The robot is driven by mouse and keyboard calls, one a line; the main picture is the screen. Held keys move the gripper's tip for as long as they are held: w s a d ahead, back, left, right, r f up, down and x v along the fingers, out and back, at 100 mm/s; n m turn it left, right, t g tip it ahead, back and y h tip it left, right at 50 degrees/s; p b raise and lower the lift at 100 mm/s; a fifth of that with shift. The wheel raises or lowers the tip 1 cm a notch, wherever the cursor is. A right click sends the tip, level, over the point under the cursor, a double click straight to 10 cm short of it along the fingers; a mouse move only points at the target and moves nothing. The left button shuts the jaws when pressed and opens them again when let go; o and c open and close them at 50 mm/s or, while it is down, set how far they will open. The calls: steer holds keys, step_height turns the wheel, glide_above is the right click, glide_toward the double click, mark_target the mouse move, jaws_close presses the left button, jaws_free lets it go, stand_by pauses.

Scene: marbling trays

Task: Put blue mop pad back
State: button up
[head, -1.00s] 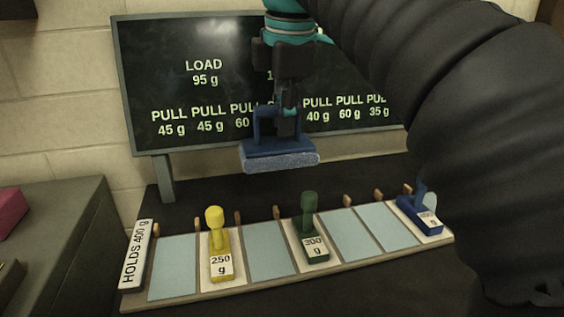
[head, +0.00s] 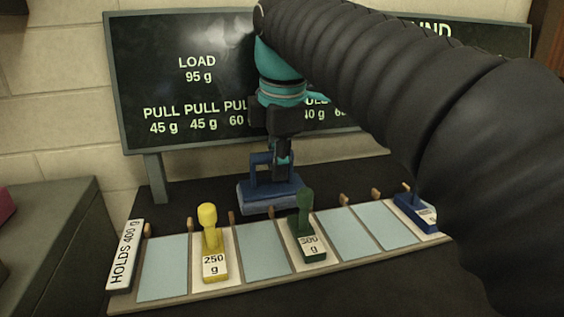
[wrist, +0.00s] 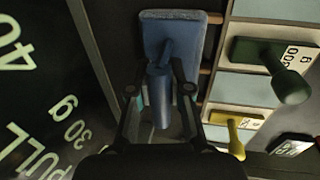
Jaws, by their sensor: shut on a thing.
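The blue mop pad (head: 268,199) hangs by its blue handle from my gripper (head: 281,160), which is shut on the handle. It is behind the rack, just above or at the dark surface; I cannot tell whether it touches. In the wrist view the pad (wrist: 172,38) shows beyond my gripper (wrist: 160,92), with the rack to its right. The rack (head: 215,290) has several pale blue slots, a yellow-handled tool (head: 208,240) marked 250 g, a green-handled tool (head: 306,226) marked 300 g, and a blue tool (head: 418,213) at the right end, partly hidden by my arm.
A board (head: 135,75) with load and pull figures stands behind, partly covered by my arm. A label (head: 125,258) reading HOLDS 400 g is at the rack's left end. Small wooden pegs line the rack's back edge. A grey block (head: 45,230) stands at the left.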

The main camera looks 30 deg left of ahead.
steer(key=shift+f, duration=0.2)
steer(key=o, duration=0.5)
steer(key=shift+c, duration=0.2)
